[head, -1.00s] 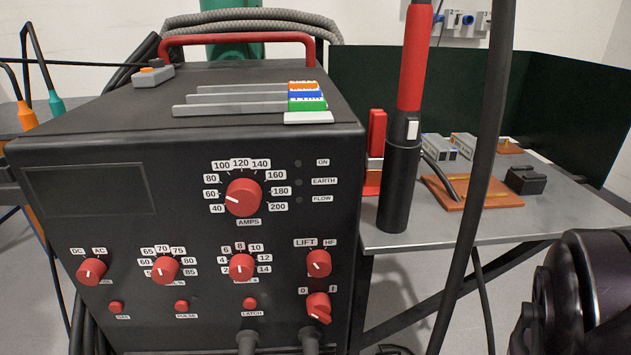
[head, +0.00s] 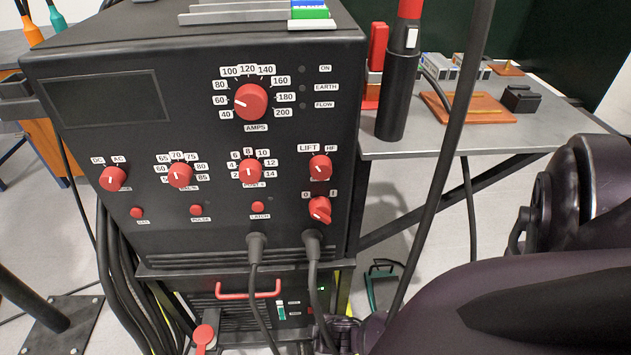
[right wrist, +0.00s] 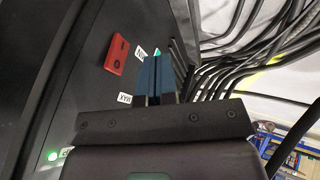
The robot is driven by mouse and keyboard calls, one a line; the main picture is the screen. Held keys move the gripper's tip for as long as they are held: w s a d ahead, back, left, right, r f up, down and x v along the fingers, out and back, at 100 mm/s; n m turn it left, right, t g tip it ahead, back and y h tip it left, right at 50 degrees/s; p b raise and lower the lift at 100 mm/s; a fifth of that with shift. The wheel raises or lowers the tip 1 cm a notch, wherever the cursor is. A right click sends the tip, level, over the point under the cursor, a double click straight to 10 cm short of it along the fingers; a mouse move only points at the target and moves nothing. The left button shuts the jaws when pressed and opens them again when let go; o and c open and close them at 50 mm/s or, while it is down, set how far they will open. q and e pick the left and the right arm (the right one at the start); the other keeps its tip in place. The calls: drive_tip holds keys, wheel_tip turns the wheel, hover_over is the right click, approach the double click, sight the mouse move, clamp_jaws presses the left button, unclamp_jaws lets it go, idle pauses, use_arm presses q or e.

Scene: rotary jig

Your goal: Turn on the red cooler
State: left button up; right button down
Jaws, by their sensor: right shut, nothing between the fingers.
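The cooler (head: 205,312) is a dark unit with a red handle (head: 248,290) under the welding machine. Its front shows a gauge (head: 281,310), a small red switch (head: 310,311) and a lit green lamp (head: 322,288). In the right wrist view the red switch (right wrist: 117,54) and the lit lamp (right wrist: 53,156) show on the dark panel. My right gripper (head: 345,330) is low at the cooler's right front; in its wrist view its fingers (right wrist: 155,78) are together and empty, beside the switch. Contact with the panel cannot be told. My left gripper is out of view.
The black welding machine (head: 150,225) with red knobs stands above the cooler. Two thick cables (head: 314,270) hang from its front, close to my right gripper. A metal table (head: 440,145) with a torch holder is at the right. More cables hang at the left.

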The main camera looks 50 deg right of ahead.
use_arm(q)
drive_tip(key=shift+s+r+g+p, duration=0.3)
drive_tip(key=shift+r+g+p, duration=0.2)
drive_tip(key=shift+p, duration=1.4)
use_arm(e)
drive_tip(key=v, duration=0.9)
drive_tip(key=shift+s+a, duration=0.25)
drive_tip(key=shift+s, duration=0.15)
